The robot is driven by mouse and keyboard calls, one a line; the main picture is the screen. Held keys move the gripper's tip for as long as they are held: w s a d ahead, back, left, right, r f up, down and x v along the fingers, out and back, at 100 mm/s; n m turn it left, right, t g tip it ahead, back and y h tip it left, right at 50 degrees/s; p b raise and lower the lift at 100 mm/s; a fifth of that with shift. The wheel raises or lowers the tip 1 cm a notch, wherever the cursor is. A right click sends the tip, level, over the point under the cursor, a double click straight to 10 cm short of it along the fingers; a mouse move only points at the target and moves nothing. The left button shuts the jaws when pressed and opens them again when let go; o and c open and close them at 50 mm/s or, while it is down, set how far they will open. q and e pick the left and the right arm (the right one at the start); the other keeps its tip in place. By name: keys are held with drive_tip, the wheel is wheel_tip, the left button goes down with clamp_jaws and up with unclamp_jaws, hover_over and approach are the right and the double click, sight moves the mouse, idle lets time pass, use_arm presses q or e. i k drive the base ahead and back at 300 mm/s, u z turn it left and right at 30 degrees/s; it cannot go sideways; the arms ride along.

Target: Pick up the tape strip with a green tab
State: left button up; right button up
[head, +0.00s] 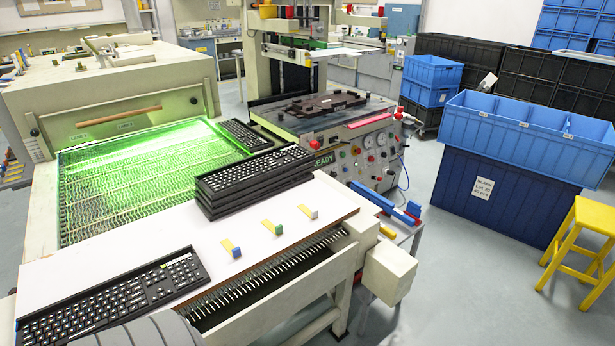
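Three short yellow tape strips lie in a diagonal row on the white board (130,258), each with a small upright tab at its right end. The nearest strip (228,245) has a blue tab (236,253). The middle strip (268,226) has a small tab (279,230), and the far strip (304,210) has a paler, greyish tab (314,215). The tabs are tiny here, and I cannot clearly tell which one is green.
A black keyboard (110,297) lies at the board's front left. Stacked keyboards (255,178) stand behind the strips. A green-lit mesh conveyor (120,185) lies beyond. Blue crates (530,135) and a yellow stool (585,240) are at right. Space around the strips is clear.

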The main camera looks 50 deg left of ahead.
sight(278, 229)
drive_tip(key=i, duration=0.6)
drive_tip(key=u, duration=2.65)
drive_tip(key=i, duration=0.35)
drive_tip(key=u, duration=0.35)
